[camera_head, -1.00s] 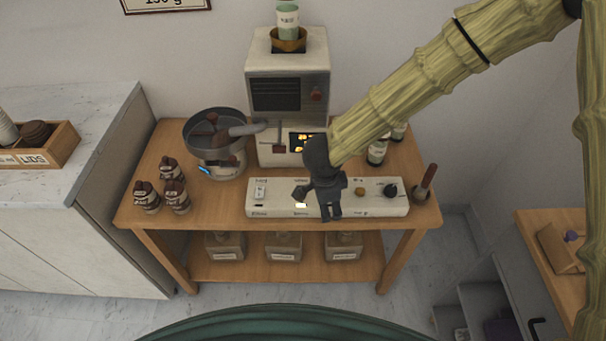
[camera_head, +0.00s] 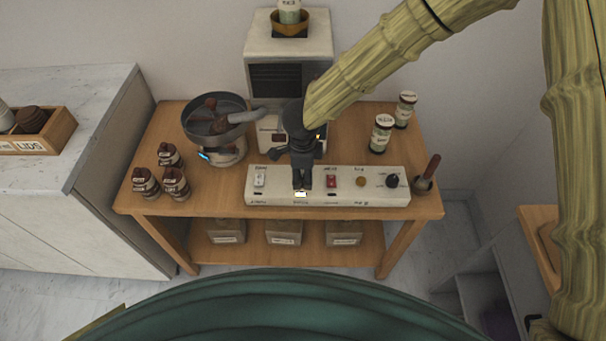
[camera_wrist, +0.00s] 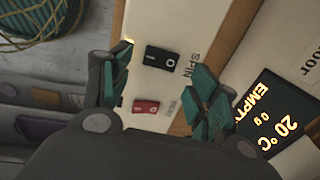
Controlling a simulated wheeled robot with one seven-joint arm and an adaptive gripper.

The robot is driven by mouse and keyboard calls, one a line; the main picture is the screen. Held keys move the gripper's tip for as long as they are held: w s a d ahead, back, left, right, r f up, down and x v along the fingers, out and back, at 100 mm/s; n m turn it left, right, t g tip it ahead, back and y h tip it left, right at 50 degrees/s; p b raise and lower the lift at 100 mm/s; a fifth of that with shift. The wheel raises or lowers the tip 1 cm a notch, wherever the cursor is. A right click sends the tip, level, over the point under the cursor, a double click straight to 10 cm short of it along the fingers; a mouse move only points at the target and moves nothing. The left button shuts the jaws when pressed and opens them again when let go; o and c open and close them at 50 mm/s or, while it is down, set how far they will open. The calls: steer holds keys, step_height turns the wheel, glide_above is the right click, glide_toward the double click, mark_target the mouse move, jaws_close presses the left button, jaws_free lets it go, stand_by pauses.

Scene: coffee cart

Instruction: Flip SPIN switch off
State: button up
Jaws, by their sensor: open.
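The black SPIN rocker switch (camera_wrist: 163,59), marked I and O, sits on a long pale control panel (camera_head: 268,198). "SPIN" is printed beside it. A small yellow light (camera_wrist: 127,42) glows by this switch and also shows in the head view (camera_head: 299,195). My gripper (camera_head: 301,184) is over the panel at the SPIN place and hides the switch in the head view. In the wrist view my gripper (camera_wrist: 160,92) is open and empty, its fingers either side of the switch area. I cannot tell whether it touches the switch.
A red switch (camera_head: 331,181) is just right of SPIN, with a brass knob (camera_head: 361,181) and black knob (camera_head: 392,180) beyond. A white switch (camera_head: 260,180) is at left. A round pan machine (camera_head: 217,135), brown bottles (camera_head: 174,182) and jars (camera_head: 381,133) stand behind or beside the panel.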

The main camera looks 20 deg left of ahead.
steer(key=shift+w+f, duration=0.15)
steer(key=shift+f, duration=1.2)
